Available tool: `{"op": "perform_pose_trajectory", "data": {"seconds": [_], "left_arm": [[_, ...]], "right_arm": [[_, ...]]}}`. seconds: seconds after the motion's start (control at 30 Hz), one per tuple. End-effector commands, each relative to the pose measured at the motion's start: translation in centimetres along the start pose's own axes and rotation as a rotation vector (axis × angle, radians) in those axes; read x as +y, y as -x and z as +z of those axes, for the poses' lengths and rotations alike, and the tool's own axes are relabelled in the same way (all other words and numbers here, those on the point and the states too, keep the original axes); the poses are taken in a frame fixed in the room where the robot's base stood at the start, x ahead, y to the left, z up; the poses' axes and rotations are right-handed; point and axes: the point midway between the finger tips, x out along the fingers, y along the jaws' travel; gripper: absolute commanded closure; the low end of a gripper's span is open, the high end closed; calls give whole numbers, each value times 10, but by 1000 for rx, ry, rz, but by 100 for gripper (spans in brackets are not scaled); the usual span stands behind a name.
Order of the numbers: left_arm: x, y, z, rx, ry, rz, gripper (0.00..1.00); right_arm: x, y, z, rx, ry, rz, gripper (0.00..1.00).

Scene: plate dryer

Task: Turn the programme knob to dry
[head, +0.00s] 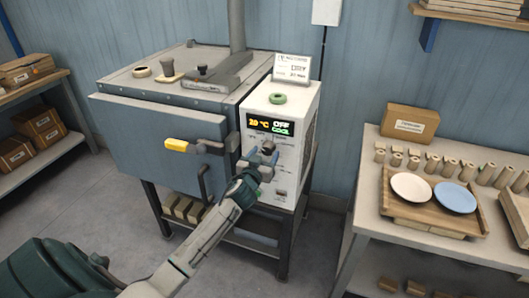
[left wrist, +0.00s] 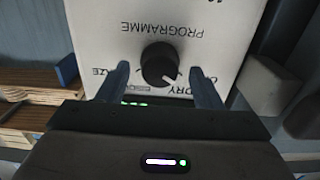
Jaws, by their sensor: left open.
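The programme knob (left wrist: 159,62) is round and black on a white panel (left wrist: 225,25). In the left wrist view it sits between the two blue fingers of my left gripper (left wrist: 160,76), with a visible gap on each side. Its white mark points to the lower right in that view. PROGRAMME appears upside down above it, and DRY and part of another label show below, partly hidden by the gripper. In the head view my left gripper (head: 262,160) is open at the control box (head: 296,115), partly covering the panel. My right gripper is out of view.
The lit display (head: 270,125) reads 20 °C, OFF and COOL. A yellow-ended handle (head: 180,145) sticks out from the blue door (head: 150,135) left of the box. A green ring (head: 277,98) lies on top. A table with plates (head: 410,187) stands right.

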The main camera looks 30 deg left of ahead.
Motion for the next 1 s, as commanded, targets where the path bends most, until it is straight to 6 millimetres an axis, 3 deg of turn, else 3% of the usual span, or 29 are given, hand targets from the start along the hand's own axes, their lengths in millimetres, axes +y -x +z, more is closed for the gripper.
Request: {"op": "perform_pose_trajectory", "data": {"seconds": [0.27, 0.5, 1.0], "left_arm": [[0, -2, 0, 0, -1, 0, 40], [0, -2, 0, 0, -1, 0, 84], [0, -2, 0, 0, -130, 0, 85]], "right_arm": [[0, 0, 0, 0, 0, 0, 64], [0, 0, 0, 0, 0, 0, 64], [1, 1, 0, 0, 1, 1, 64]]}}
